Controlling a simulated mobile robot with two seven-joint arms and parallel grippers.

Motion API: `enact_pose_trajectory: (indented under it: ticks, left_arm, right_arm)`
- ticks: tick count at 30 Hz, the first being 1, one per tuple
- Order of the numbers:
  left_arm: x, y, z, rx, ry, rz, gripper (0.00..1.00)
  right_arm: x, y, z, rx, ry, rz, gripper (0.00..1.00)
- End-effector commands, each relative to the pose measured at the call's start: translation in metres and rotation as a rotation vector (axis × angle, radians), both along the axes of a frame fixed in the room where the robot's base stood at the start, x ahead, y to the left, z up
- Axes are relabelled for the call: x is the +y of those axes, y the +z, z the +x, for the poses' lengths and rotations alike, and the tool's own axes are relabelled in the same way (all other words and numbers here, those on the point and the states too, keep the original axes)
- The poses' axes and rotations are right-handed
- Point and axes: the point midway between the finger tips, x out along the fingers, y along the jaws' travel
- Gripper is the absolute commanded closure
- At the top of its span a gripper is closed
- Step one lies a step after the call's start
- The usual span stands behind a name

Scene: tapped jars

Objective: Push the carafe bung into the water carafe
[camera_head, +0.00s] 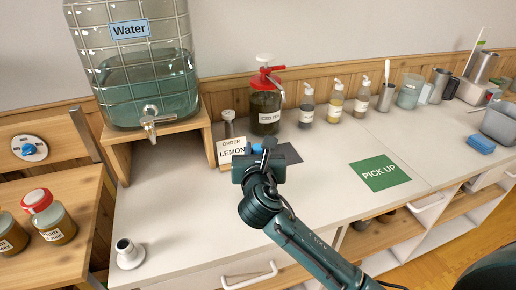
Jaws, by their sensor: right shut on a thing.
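The water carafe (150,85) is a large wire-caged glass jar labelled "Water", part full, at the upper left. It stands on a wooden stand (118,150), with a metal tap (152,120) at its lower front. Its top is cut off by the frame edge. My right gripper (264,152) is over the middle of the counter, right of and apart from the carafe. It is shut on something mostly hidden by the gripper. A small blue part (256,148) shows at its fingers; I cannot tell whether this is the carafe bung. My left gripper is not in view.
A red-topped pump jar (265,108), a "LEMON" order card (231,151) and several pump bottles (335,103) stand behind my gripper. A white round-based piece (129,254) stands front left. A green "PICK UP" mat (380,175) lies right. The counter's left middle is clear.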

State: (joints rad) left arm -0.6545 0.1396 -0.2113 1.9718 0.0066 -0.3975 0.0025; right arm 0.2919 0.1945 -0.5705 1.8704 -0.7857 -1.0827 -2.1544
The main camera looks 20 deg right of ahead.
Motion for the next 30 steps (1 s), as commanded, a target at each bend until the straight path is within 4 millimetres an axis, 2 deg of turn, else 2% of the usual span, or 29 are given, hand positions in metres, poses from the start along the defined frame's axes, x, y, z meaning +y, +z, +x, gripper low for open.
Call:
enact_pose_trajectory:
  ticks: [14,15,24,30]
  left_arm:
    - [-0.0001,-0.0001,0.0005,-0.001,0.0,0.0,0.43]
    - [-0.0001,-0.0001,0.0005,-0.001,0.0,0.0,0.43]
    - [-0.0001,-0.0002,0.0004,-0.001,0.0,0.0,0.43]
    - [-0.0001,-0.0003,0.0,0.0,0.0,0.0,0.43]
  right_arm:
    - [0.0001,-0.006,-0.0008,0.014,0.0,0.0,1.0]
    - [0.0001,-0.0063,-0.0008,0.015,0.0,0.0,0.69]
    - [0.0005,-0.0065,-0.0009,0.015,0.001,-0.001,0.45]
    - [0.0006,-0.0068,-0.001,0.016,0.001,-0.001,0.45]
